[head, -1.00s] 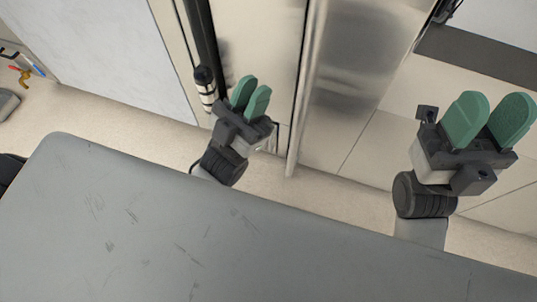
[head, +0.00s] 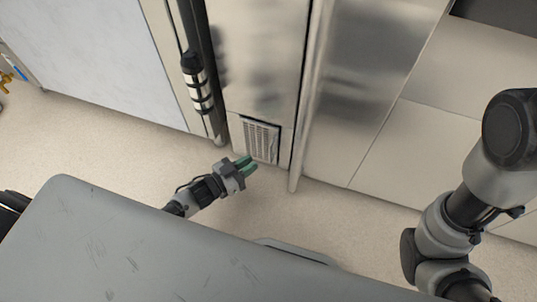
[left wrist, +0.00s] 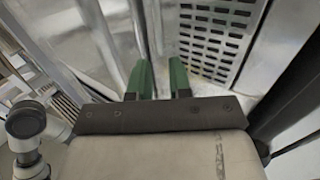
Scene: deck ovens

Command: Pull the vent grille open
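The vent grille (head: 261,141) is a small slotted metal panel low on the steel front, and it looks shut. In the left wrist view the grille (left wrist: 213,35) fills the upper right, with rows of dark slots. My left gripper (head: 248,164) is just in front of the grille's lower left part, with green fingers pointing toward it. In the left wrist view its fingers (left wrist: 160,80) stand apart with nothing between them. I cannot tell whether a fingertip touches the panel. My right arm shows at the right, but its gripper is out of view.
A dark vertical post with a black and silver cylinder (head: 196,82) stands left of the grille. A steel edge (head: 306,100) runs down just right of it. A grey surface (head: 110,250) fills the lower left. Pale floor (head: 110,140) lies clear before the panels.

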